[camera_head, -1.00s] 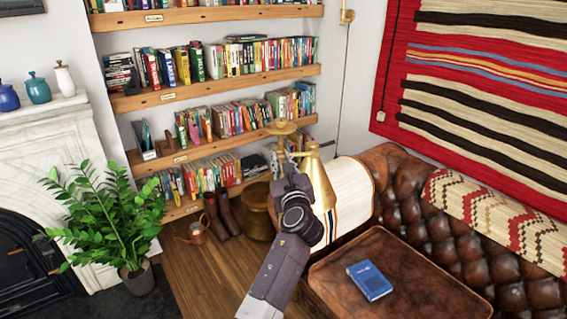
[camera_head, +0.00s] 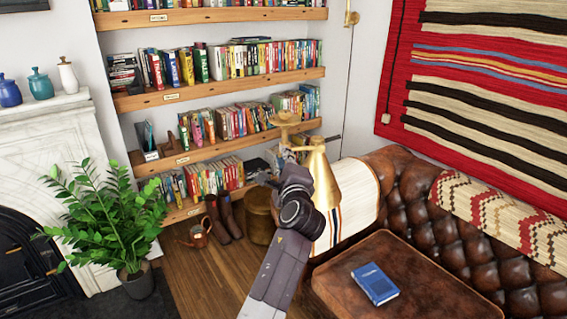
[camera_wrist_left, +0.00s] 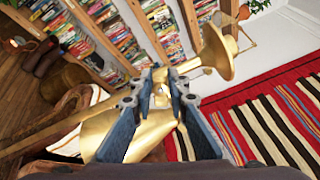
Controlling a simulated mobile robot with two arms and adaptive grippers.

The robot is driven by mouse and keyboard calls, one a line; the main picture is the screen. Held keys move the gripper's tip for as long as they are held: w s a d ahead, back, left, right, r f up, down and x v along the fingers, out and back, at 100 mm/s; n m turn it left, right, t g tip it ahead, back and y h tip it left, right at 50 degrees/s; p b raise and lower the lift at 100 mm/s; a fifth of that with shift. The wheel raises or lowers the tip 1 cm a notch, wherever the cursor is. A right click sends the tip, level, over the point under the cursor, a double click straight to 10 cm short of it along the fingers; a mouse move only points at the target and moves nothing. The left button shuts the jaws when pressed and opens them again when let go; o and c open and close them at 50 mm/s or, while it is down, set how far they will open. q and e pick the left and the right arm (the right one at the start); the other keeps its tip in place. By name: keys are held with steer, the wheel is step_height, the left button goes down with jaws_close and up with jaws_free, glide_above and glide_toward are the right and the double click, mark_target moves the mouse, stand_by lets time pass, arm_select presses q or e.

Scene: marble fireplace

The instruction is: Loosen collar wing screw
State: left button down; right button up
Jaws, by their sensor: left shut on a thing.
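A brass floor lamp stands in front of the bookshelf, with a cone shade (camera_head: 322,185) and a round brass disc (camera_head: 285,118) above left of it. In the left wrist view the shade (camera_wrist_left: 100,138) lies lower left, a brass rod crosses, and the disc (camera_wrist_left: 218,52) is upper right. My left gripper (camera_head: 290,160) is at the lamp's joint beside the shade. In the left wrist view its fingers (camera_wrist_left: 161,82) are closed on a small part there, probably the collar wing screw, mostly hidden by the fingers. My right gripper is out of view.
A leather sofa (camera_head: 420,215) stands at the right, with a leather ottoman (camera_head: 345,290) and a blue book (camera_head: 375,284) in front. A plant (camera_head: 115,220) stands at the left by the fireplace.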

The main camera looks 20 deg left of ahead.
arm_select(q)
steer(key=n+b, duration=0.1)
steer(key=n, duration=0.1)
steer(key=n+b, duration=0.2)
steer(key=shift+f+n, duration=0.3)
steer(key=shift+f, duration=0.05)
steer(key=shift+r, duration=0.1)
stand_by(0.3)
